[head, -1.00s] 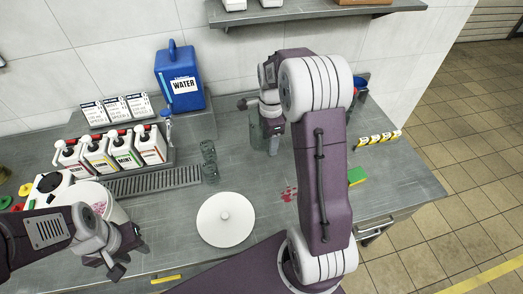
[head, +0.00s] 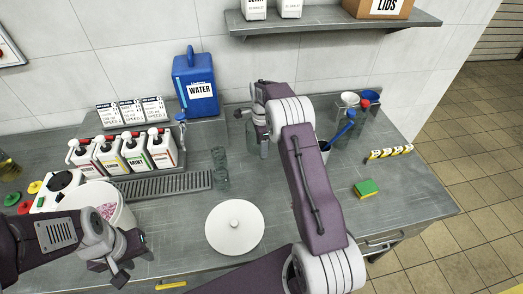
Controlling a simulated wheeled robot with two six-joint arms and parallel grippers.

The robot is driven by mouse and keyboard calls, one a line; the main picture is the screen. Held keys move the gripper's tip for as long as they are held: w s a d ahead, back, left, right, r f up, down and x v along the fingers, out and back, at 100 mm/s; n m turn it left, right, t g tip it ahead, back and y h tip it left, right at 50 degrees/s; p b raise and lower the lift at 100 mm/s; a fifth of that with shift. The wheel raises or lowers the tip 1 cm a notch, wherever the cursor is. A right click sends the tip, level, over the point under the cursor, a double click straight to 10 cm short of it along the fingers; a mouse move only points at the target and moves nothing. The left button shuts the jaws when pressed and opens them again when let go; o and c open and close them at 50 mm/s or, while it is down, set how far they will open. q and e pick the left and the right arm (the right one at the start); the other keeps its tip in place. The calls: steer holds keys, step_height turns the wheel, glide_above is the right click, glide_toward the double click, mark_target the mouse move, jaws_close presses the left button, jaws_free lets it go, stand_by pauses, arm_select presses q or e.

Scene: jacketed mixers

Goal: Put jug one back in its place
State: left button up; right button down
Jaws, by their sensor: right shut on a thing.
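A clear jug (head: 252,141) is at the back of the steel counter, right of the blue water canister. My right gripper (head: 261,130) is shut on it; the gripper and arm partly hide it, and I cannot tell whether its base touches the counter. My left gripper (head: 136,262) is at the front left, beside the white mixer pot (head: 118,215) with pink contents. Its fingers look apart and empty.
The blue water canister (head: 193,84) stands at the back. Bottles (head: 163,150), clear glasses (head: 220,168) and a white round lid (head: 235,228) are left of my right arm. A green sponge (head: 366,188) and a blue-handled tool (head: 343,128) are to its right.

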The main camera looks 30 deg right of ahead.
steer(key=shift+f+p, duration=0.35)
steer(key=shift+f, duration=1.65)
steer(key=c, duration=0.5)
jaws_free()
steer(key=shift+f, duration=0.15)
